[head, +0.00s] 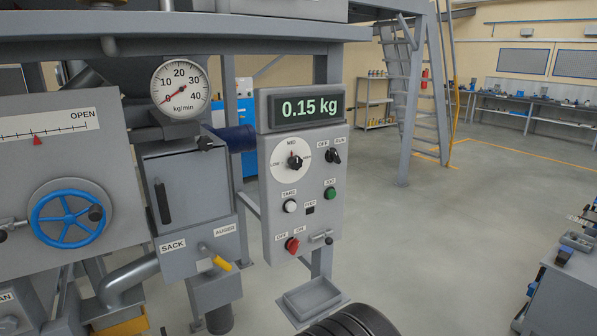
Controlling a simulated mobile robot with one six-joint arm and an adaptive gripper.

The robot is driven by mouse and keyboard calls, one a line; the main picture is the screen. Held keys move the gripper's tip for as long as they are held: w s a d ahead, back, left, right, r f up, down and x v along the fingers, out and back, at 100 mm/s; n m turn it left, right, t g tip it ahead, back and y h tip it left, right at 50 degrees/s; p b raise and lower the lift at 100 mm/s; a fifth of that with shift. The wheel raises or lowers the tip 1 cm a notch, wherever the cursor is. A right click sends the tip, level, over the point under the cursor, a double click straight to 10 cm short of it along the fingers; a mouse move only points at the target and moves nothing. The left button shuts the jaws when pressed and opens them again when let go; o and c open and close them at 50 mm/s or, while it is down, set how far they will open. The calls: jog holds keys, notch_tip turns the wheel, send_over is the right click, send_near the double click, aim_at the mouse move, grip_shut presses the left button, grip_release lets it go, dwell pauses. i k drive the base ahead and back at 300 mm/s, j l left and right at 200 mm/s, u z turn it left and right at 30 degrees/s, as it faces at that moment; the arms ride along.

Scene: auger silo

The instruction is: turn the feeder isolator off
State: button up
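The control panel (275,210) stands in the middle of the head view, its display (309,108) reading 0.15 kg. Low on the panel is a red rotary switch (292,245) with OFF at its upper left and ON at its upper right. It looks like the feeder isolator, though no name shows on it. Its exact pointing is too small to tell. A small metal latch or bolt (321,237) sits to its right.
A black selector (333,156) marked OFF and RUN, a dial (295,161), a white button (290,206) and a green button (330,193) share the panel. A grey tray (312,299) juts out below. A yellow-tipped lever (217,260) is at left. Open floor lies right.

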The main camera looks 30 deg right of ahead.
aim_at(293, 244)
jog(key=i+j+z, duration=0.2)
jog(key=z, duration=0.15)
jog(key=i+j+z, duration=0.3)
jog(key=k, duration=0.1)
